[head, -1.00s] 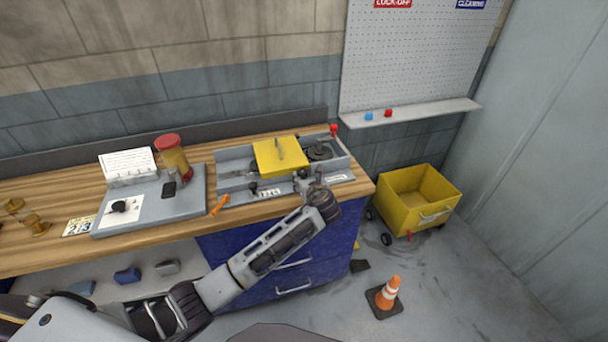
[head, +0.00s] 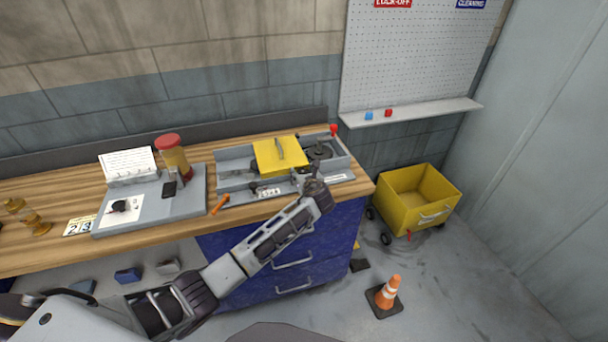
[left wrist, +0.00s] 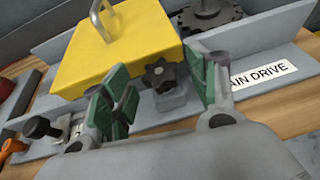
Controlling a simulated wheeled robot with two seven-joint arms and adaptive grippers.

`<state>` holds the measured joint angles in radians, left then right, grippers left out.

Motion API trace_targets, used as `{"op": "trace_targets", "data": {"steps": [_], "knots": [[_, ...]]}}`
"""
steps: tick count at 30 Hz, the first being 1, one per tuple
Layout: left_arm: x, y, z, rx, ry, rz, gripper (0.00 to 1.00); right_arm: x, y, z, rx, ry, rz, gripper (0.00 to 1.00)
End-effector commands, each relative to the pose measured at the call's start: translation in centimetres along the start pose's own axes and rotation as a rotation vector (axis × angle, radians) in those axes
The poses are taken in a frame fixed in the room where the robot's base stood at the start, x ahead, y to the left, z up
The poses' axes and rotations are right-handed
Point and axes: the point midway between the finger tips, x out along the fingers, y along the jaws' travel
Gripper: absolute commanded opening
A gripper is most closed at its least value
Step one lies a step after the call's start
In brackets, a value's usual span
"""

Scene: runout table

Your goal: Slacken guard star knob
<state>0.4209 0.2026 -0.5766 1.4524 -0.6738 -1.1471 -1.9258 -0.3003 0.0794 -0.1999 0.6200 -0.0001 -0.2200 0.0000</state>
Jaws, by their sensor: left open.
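The black star knob (left wrist: 160,74) sits on a small grey block at the front edge of the yellow guard (left wrist: 118,46), as the left wrist view shows. The guard also shows in the head view (head: 270,157), lying over the grey machine housing with its metal handle up. My left gripper (left wrist: 160,92) is open, its green-padded fingers to either side of the knob in the picture. I cannot tell whether a pad touches it. In the head view my left gripper (head: 308,176) is at the housing's front, and the knob is hard to make out there. My right gripper is not in view.
A second black knob (left wrist: 38,127) and an orange-handled tool (head: 220,204) are left of the guard. A MAIN DRIVE label (left wrist: 262,76) is on the right. A grey board (head: 190,200) with a red-capped jar stands left. A yellow cart (head: 425,205) and cone (head: 388,292) are on the floor.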

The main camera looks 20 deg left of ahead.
Motion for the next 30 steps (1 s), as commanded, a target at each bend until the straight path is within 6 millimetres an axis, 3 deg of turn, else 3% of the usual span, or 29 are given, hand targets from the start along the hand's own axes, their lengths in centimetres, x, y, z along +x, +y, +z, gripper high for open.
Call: {"op": "trace_targets", "data": {"steps": [2, 11, 30], "knots": [[-0.01, -0.01, 0.00, 0.000, 0.000, 0.000, 0.53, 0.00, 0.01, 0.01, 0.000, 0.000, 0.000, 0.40], [-0.03, -0.01, -0.01, 0.000, 0.000, 0.000, 0.14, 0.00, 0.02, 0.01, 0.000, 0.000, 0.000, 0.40], [-0.06, -0.33, 0.08, -0.041, 0.001, 0.099, 0.14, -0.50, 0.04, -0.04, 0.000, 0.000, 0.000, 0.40]]}}
